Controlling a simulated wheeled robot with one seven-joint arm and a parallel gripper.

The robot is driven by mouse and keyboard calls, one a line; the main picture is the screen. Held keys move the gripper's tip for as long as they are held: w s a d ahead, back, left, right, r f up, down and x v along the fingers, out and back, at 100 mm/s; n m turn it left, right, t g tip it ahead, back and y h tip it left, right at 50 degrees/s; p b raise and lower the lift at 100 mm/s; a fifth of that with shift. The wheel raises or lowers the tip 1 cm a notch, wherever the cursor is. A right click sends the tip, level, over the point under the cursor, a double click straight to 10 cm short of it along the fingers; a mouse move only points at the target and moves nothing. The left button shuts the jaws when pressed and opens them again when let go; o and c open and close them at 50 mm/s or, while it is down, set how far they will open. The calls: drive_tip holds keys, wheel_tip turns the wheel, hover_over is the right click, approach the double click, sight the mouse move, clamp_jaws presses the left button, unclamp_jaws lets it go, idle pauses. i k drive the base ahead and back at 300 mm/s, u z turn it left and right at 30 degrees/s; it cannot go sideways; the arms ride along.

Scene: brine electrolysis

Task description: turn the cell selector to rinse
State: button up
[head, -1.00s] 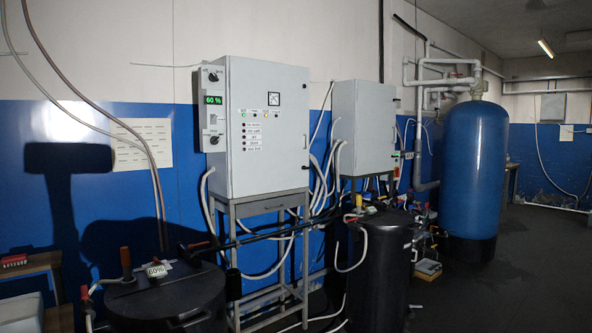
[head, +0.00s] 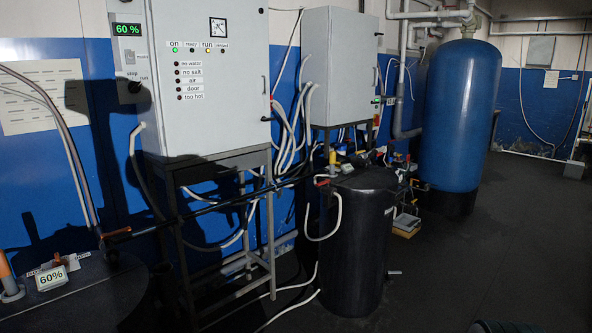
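A black knob (head: 135,86) sits on the narrow side unit at the left of the grey control cabinet (head: 215,110), with small labels reading "stop" and "run" above and beside it. It may be the cell selector; I see no readable "rinse" label, and its pointer is too small to read. A green display (head: 128,29) above it reads 60 %. The cabinet front has lit lamps at "on" and "run" and a row of dark lamps below. My gripper is not in view.
A black round tank with a 60% tag (head: 52,278) stands at lower left. A black drum (head: 358,240), a second grey cabinet (head: 340,65) and a blue tank (head: 458,125) stand to the right. Hoses run along the floor by the stand.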

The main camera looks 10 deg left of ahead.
sight(134, 86)
drive_tip(key=u, duration=0.15)
drive_tip(key=i, duration=1.85)
drive_tip(key=u, duration=1.2)
drive_tip(key=i, duration=0.9)
drive_tip(key=u, duration=0.9)
